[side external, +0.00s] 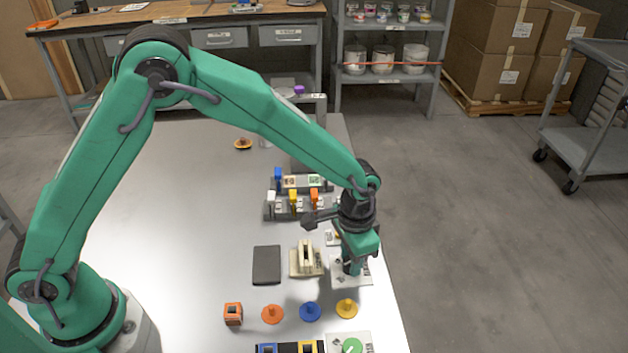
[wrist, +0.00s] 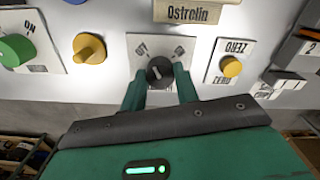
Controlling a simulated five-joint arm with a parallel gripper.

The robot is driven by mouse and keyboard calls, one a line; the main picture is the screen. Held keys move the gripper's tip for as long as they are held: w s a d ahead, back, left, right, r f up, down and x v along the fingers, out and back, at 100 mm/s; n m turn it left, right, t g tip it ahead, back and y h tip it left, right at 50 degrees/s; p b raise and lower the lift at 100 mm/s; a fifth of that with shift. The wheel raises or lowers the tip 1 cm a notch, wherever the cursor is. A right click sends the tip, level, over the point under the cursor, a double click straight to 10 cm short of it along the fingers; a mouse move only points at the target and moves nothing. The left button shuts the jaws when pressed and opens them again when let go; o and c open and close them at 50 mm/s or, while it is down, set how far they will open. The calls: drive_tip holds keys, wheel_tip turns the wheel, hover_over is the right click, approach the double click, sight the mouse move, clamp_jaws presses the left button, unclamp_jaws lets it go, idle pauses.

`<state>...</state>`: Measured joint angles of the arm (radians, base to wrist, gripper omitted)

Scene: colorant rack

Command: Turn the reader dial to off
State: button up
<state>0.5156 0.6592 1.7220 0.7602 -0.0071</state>
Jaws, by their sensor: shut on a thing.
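The reader dial (wrist: 159,68) is a dark round knob with a pale mark, set on a white plate (wrist: 137,46). The plate has small printing near both upper corners, too small to read. My gripper (wrist: 160,84) has its two green fingers on either side of the dial, shut on it. In the side view my gripper (side external: 352,266) points down over the plate (side external: 364,272) at the table's right side, and it hides the dial there. I cannot tell which label the mark points to.
In the wrist view a yellow knob (wrist: 89,48) and a green knob (wrist: 16,50) marked ON stand left; a yellow button (wrist: 231,66) marked ZERO is right. A beige stand (side external: 306,258) is beside my gripper. The table (side external: 180,220) is clear toward the left.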

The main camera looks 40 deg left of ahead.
drive_tip(key=n, duration=0.3)
drive_tip(key=shift+n, duration=0.4)
idle(0.3)
drive_tip(key=o, duration=1)
drive_tip(key=shift+c, duration=0.2)
drive_tip(key=shift+r, duration=0.1)
drive_tip(key=shift+r, duration=3.8)
